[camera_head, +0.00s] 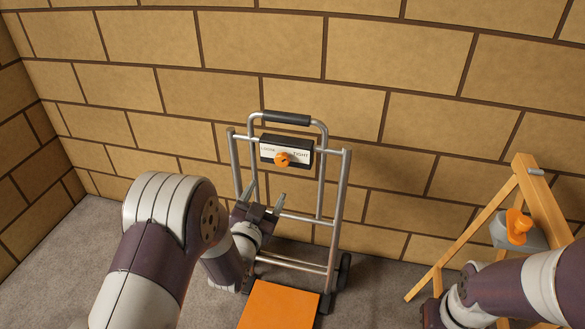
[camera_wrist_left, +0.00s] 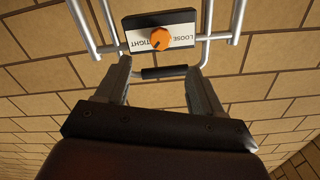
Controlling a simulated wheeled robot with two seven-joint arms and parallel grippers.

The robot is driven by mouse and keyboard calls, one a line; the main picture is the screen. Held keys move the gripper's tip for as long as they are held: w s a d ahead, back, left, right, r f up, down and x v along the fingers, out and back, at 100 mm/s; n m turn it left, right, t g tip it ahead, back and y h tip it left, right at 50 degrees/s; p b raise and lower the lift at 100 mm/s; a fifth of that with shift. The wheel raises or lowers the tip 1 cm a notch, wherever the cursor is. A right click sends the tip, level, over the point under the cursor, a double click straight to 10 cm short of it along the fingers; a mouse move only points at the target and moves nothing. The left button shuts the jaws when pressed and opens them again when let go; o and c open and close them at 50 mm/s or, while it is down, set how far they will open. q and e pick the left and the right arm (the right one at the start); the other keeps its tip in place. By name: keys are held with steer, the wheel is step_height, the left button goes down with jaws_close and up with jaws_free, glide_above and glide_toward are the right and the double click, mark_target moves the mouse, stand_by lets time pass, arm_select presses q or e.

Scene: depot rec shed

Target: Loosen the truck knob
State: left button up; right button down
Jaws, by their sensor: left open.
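The orange truck knob (camera_head: 282,159) sits on a dark box with a white label plate (camera_head: 302,155) on the upright hand truck (camera_head: 340,205). LOOSE is on the left and TIGHT on the right in the head view; the knob's exact pointing is too small to tell. My left gripper (camera_head: 264,195) is open and empty, below and in front of the knob, not touching it. In the left wrist view the knob (camera_wrist_left: 160,39) shows upside down, beyond the open fingertips (camera_wrist_left: 158,64). My right arm enters at lower right; its fingers cannot be made out.
The truck's orange toe plate (camera_head: 280,306) lies at the bottom centre. A black handle grip (camera_head: 286,118) tops the truck. A wooden stepladder (camera_head: 535,190) with a grey container and an orange item (camera_head: 518,226) stands at right. A block wall (camera_head: 400,60) is close behind.

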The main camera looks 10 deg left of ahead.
mark_target(281, 163)
arm_select(q)
steer(key=w+b, duration=0.1)
steer(key=w, duration=0.3)
steer(key=w+b, duration=0.1)
steer(key=w, duration=0.3)
steer(key=w+b, duration=0.1)
steer(key=w, duration=0.2)
steer(key=shift+w+d+f, duration=0.1)
steer(key=shift+w+d, duration=0.15)
steer(key=shift+w, duration=0.45)
steer(key=shift+c, duration=0.4)
steer(key=c, duration=1)
